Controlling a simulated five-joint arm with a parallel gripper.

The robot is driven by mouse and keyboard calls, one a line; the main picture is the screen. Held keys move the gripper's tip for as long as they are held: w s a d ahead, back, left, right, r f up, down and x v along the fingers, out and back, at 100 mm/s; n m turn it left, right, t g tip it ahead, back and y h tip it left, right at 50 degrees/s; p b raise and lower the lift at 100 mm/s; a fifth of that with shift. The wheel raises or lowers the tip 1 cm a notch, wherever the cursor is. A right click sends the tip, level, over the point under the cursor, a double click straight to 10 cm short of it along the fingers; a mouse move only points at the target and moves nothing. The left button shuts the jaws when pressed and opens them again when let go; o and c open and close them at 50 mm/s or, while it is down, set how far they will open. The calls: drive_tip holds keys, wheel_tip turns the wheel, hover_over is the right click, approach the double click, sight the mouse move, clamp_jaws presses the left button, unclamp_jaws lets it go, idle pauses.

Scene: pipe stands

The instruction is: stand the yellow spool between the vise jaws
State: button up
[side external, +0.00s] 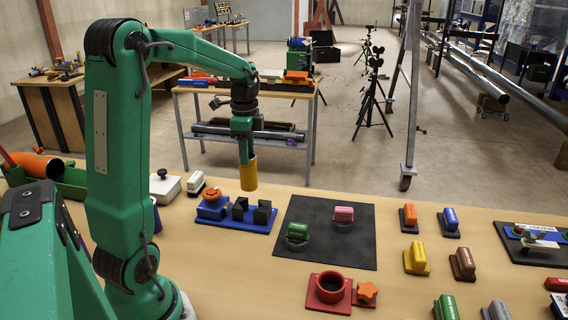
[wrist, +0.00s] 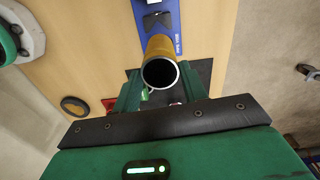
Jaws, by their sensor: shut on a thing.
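The yellow spool (side external: 249,172) is a hollow cylinder held roughly upright in the air. My gripper (side external: 245,150) is shut on it from above, and the fingers cover part of its upper end. In the wrist view the spool (wrist: 159,47) shows its open round end between the two green fingers (wrist: 162,90). The vise (side external: 262,226) has a blue base, dark upright jaws and an orange knob at its left end. In the side view the spool's lower end appears just above the dark jaws, apart from them. The wrist view shows part of the blue vise (wrist: 172,20) beyond the spool.
A black mat (side external: 334,249) with a green and a pink block lies right of the vise. A red ring fixture (side external: 329,291) stands in front of it. Several coloured blocks stand farther right. A white-topped block (side external: 196,184) and a white box (side external: 165,187) stand left.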

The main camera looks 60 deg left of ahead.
drive_tip(key=shift+f, duration=2.2)
drive_tip(key=shift+f, duration=2.9)
idle(0.5)
drive_tip(key=o, duration=1.3)
drive_tip(key=shift+c, duration=0.2)
drive_tip(key=shift+r, duration=0.1)
drive_tip(key=shift+r, duration=2.4)
wheel_tip(320, 180, up, 8)
